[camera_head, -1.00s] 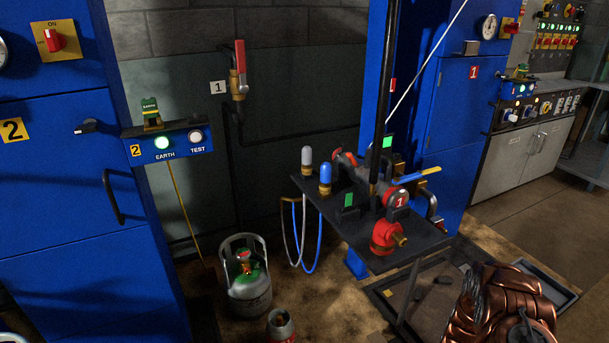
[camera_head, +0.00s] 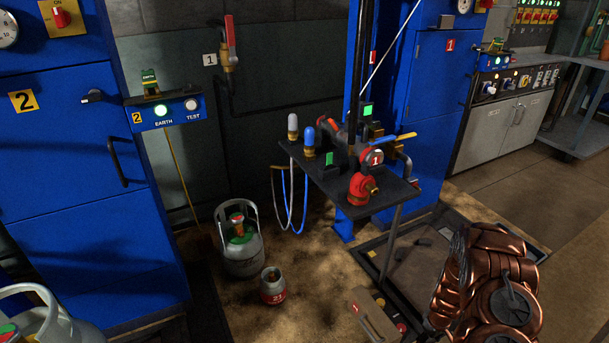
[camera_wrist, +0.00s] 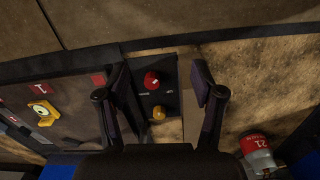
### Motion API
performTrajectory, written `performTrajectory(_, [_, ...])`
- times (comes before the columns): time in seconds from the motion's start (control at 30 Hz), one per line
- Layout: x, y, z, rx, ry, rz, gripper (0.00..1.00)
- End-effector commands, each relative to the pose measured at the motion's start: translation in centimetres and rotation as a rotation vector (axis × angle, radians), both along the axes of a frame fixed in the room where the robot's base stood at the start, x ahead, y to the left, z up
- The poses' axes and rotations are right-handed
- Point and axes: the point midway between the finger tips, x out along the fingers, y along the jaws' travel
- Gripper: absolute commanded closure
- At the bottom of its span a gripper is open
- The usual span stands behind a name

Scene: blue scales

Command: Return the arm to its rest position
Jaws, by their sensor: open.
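In the wrist view my gripper (camera_wrist: 157,82) is open. Its two dark fingers stand apart with nothing held between them. Beyond the gap lies a dark panel with a red knob (camera_wrist: 152,80) and a yellow knob (camera_wrist: 159,112); the fingers do not seem to touch it. In the head view my copper-coloured arm (camera_head: 490,285) is bunched up at the lower right. The gripper cannot be made out there.
A small red-and-grey canister (camera_head: 273,286) stands on the floor near a grey gas cylinder (camera_head: 240,245). The canister also shows in the wrist view (camera_wrist: 257,153). A black valve table (camera_head: 325,180) stands behind my arm. Blue cabinets (camera_head: 70,190) flank the wall.

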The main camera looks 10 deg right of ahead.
Motion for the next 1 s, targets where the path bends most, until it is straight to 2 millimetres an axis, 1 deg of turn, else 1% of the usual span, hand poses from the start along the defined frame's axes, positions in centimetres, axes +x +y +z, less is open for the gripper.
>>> performTrajectory(0.03, [0.2, 0.1, 1.1, -0.002, 0.002, 0.0, 0.33])
performTrajectory(0.17, [0.5, 0.4, 3.5, -0.004, 0.011, -0.007, 0.33])
performTrajectory(0.27, [0.9, 0.7, 6.1, -0.008, 0.018, -0.012, 0.33])
performTrajectory(0.33, [1.3, 1.0, 8.2, -0.011, 0.023, -0.017, 0.33])
performTrajectory(0.43, [2.0, 1.6, 12.3, -0.021, 0.027, -0.027, 0.33])
performTrajectory(0.47, [2.1, 1.9, 13.5, -0.021, 0.031, -0.03, 0.33])
performTrajectory(0.5, [2.2, 2.2, 15.1, -0.023, 0.035, -0.036, 0.33])
performTrajectory(0.67, [2.6, 3.9, 21.5, -0.03, 0.047, -0.057, 0.33])
performTrajectory(0.7, [2.7, 4.4, 23.1, -0.031, 0.051, -0.062, 0.33])
performTrajectory(0.83, [2.8, 6.1, 28.1, -0.034, 0.056, -0.081, 0.33])
performTrajectory(1.0, [2.2, 8.7, 34.5, -0.035, 0.068, -0.104, 0.33])
